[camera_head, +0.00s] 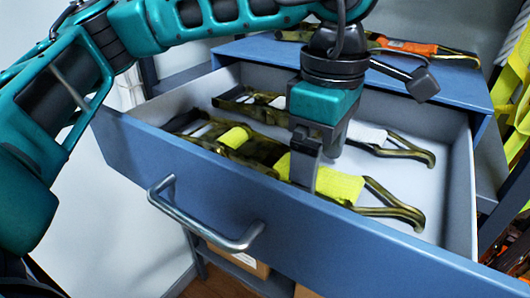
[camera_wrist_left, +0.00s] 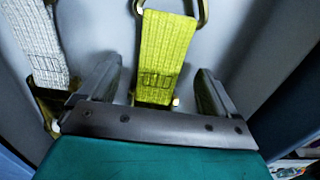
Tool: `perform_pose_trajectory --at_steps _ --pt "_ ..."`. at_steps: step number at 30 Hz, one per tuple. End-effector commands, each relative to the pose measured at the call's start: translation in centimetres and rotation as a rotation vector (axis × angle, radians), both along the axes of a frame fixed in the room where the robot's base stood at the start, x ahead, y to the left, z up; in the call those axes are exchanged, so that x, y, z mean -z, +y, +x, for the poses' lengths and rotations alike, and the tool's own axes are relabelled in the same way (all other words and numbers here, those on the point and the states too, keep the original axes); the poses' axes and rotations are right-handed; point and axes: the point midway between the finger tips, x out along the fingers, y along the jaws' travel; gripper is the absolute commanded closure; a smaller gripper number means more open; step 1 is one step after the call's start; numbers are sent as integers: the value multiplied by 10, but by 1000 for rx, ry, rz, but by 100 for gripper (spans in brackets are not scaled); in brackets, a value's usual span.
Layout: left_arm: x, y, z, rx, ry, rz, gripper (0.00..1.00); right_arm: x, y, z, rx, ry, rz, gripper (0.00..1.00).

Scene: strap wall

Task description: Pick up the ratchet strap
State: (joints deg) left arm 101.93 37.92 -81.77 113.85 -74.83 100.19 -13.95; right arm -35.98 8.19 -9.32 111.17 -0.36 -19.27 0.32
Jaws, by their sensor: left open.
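A ratchet strap with yellow webbing (camera_head: 338,184) and a brass-coloured metal handle lies in the open blue drawer, close to its front wall. My left gripper (camera_head: 304,178) points down into the drawer over this yellow webbing. In the left wrist view its two fingers (camera_wrist_left: 155,92) are apart, with the yellow webbing (camera_wrist_left: 166,45) running between them. I cannot tell whether the fingers touch it. A second strap with white webbing (camera_head: 366,134) lies behind it in the drawer; its webbing also shows at the left in the left wrist view (camera_wrist_left: 38,40). My right gripper is in neither view.
The drawer's front wall (camera_head: 330,232) and bar handle (camera_head: 215,236) are nearest me. Another strap with orange webbing (camera_head: 405,46) lies on the blue cabinet top (camera_head: 455,75). Yellow straps hang at the far right (camera_head: 515,95). The drawer's right end has some bare floor.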

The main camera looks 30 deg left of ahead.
Motion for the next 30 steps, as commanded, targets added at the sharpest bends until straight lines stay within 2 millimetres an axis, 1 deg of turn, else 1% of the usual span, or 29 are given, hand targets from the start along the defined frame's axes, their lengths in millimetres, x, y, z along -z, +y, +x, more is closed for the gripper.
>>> perform_pose_trajectory --at_steps 1,3,11,30 --pt "6 1 0 0 1 2 8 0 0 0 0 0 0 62" --pt "11 0 -1 1 0 0 8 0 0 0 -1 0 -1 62" --pt "13 0 0 1 -1 0 9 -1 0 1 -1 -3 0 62" --pt "13 0 0 1 -1 0 71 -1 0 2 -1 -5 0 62"
